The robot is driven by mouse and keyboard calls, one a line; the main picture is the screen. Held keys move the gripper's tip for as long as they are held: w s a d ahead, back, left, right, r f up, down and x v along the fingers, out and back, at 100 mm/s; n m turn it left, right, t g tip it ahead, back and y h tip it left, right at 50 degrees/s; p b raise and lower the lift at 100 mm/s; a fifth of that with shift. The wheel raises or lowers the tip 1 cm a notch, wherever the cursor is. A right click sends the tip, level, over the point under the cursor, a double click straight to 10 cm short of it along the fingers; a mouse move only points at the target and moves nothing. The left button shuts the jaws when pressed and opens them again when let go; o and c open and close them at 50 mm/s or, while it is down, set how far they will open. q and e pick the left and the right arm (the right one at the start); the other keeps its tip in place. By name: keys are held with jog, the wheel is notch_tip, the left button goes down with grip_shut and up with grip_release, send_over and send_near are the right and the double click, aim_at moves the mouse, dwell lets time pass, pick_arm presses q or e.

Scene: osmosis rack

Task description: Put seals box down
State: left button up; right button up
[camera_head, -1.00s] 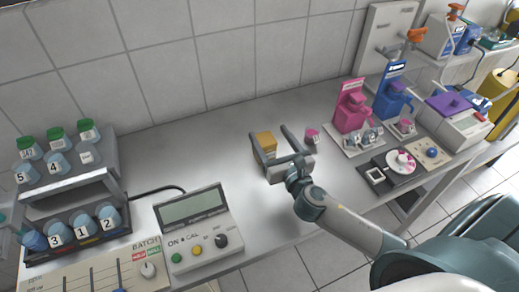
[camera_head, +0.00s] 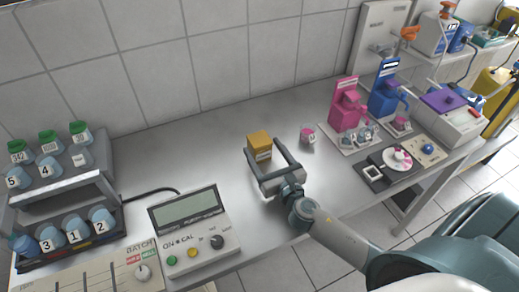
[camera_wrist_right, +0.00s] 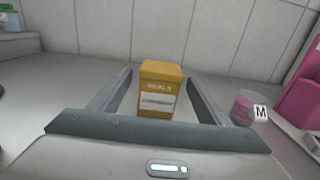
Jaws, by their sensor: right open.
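The seals box (camera_head: 259,146) is a small yellow-orange box with a pale label. It stands upright on the grey bench top, towards the wall. In the right wrist view the box (camera_wrist_right: 158,90) shows its label facing me, between and a little beyond the open fingers. My right gripper (camera_head: 262,165) is open, its two fingers pointing at the box with a gap on each side. The wrist view shows the right gripper (camera_wrist_right: 158,95) empty, with no finger touching the box that I can see. My left gripper is not in view.
A small pink cup marked M (camera_head: 308,135) stands right of the box. Pink (camera_head: 347,103) and blue (camera_head: 387,90) dispensers stand further right. A meter with a display (camera_head: 194,229) and a bottle rack (camera_head: 62,185) are at left. The bench between is clear.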

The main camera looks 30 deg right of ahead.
aim_at(264, 152)
jog(key=shift+f, duration=0.95)
jog(key=shift+w+r, duration=0.3)
jog(key=shift+w, duration=0.15)
jog(key=shift+w+f, duration=0.15)
jog(key=shift+w, duration=0.3)
jog(key=shift+w+d+p, duration=0.1)
jog(key=shift+w+p, duration=0.25)
jog(key=shift+w, duration=0.25)
jog(key=shift+w+d+p, duration=0.1)
jog(key=shift+w+p, duration=0.3)
jog(key=shift+w, duration=1.9)
jog(key=shift+c, duration=0.6)
